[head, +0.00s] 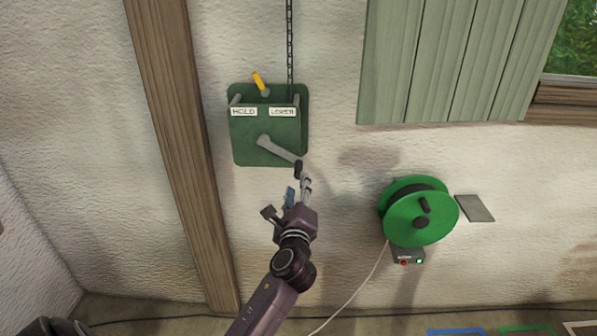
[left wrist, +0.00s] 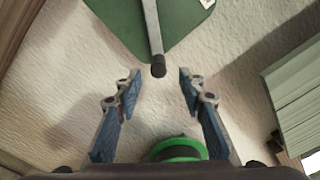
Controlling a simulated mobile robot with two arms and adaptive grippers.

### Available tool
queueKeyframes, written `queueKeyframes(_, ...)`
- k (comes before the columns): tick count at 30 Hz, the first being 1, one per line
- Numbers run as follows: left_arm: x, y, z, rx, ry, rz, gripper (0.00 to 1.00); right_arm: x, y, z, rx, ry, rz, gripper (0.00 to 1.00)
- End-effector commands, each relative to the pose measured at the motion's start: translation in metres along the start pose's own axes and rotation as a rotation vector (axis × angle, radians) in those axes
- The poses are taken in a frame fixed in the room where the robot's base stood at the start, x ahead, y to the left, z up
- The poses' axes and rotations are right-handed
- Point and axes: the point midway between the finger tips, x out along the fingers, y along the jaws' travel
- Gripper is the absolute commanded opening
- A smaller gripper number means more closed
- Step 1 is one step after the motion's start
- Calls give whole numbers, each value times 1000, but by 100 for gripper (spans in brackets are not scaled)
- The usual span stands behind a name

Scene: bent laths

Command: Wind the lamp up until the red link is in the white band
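A green winch box (head: 268,150) is fixed to the wall, labelled HOLD on the left and LOWER on the right. Its yellow lever (head: 258,80) leans left, to the HOLD side. The grey crank arm (head: 280,150) slants down to the right and ends in a black knob (head: 298,170). A dark chain (head: 290,45) runs straight up out of view. My left gripper (head: 297,189) is open just below the knob. In the left wrist view the knob (left wrist: 158,70) shows between the open fingertips (left wrist: 160,82), not gripped. The lamp, red link, white band and right gripper are out of view.
A green cable reel (head: 420,216) is on the wall at right, with a small switch box (head: 408,257) below it and a pale cable. A wooden post (head: 180,150) stands left of the winch. Green shutter boards (head: 450,60) hang upper right. The wall around the winch is clear.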

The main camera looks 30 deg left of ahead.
Motion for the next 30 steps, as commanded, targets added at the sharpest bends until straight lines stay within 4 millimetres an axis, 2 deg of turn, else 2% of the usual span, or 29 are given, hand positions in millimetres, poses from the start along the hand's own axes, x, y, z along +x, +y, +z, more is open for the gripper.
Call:
queueKeyframes(6,10,1,-1,423,4,3,37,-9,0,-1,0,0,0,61)
queueKeyframes(12,14,3,-3,636,7,1,37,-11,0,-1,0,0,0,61)
queueKeyframes(17,22,3,-4,675,6,0,37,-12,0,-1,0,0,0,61)
queueKeyframes(30,82,4,-4,672,7,0,37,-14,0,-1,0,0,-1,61)
